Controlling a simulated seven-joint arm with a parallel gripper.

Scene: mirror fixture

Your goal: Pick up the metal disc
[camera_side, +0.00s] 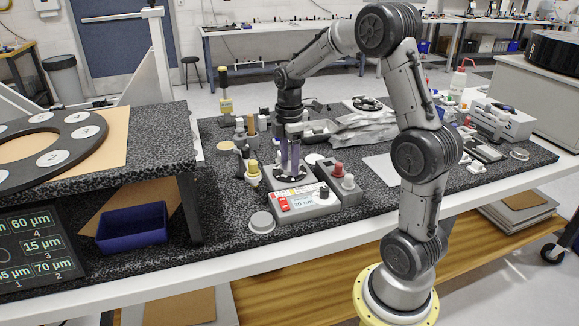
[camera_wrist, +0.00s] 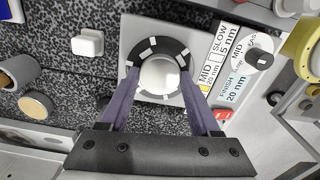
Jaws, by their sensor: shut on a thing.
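The metal disc (camera_wrist: 160,75) is a bright round piece at the middle of a black ring with white marks (camera_wrist: 144,50) in the wrist view. My gripper (camera_wrist: 160,82) has its two purple fingers on either side of the disc, shut on it. In the side view my gripper (camera_side: 290,172) points straight down at the fixture, behind the labelled control box (camera_side: 300,203). The disc is too small to make out between the fingers there. I cannot tell whether it is clear of the ring's seat.
A box with red and grey knobs (camera_side: 337,186) stands close on the right. Silver bags (camera_side: 362,130) lie behind. A round grey piece (camera_side: 262,222) lies at the front left. A raised speckled shelf (camera_side: 150,140) stands farther left.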

